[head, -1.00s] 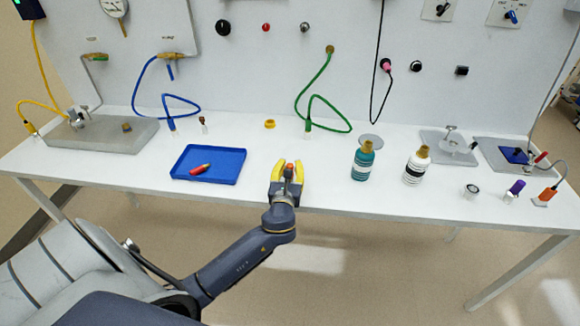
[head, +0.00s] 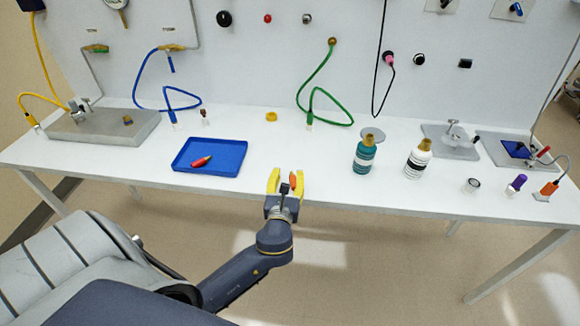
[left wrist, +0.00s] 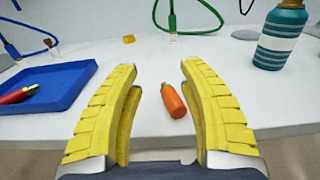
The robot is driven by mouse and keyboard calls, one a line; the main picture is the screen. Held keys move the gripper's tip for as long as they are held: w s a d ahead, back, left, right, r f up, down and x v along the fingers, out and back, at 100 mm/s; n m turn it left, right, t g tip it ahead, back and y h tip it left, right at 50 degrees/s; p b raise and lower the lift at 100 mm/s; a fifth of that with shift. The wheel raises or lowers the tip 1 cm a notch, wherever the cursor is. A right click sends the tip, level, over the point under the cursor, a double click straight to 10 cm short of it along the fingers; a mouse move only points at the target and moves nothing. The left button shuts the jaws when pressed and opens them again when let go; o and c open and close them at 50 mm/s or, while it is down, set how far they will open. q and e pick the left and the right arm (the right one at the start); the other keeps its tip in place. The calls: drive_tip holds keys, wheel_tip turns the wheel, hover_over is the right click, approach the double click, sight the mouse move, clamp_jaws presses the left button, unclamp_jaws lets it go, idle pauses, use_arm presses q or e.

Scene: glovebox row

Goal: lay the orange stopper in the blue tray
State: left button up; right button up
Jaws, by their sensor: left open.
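The orange stopper (left wrist: 173,101), an orange cylinder with a yellowish tip, shows in the left wrist view between and beyond my open fingers. It appears to lie on the white table near the front edge, and no finger visibly touches it. In the head view it is a small orange spot (head: 292,181) partly hidden by my left gripper. My left gripper (head: 286,174) has yellow fingers, is open, and points across the table. The blue tray (head: 232,170) lies to its left; its edge also shows in the left wrist view (left wrist: 68,88). My right gripper is out of view.
A red piece with a yellow tip (head: 201,161) lies in the tray. A teal bottle (head: 364,157) and a white bottle (head: 416,161) stand right of my gripper. The table between tray and gripper is clear.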

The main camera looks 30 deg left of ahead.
use_arm(q)
drive_tip(key=v, duration=0.3)
drive_tip(key=shift+o, duration=0.9)
drive_tip(key=shift+s+d, duration=0.2)
drive_tip(key=shift+s, duration=0.25)
drive_tip(key=shift+r, duration=0.1)
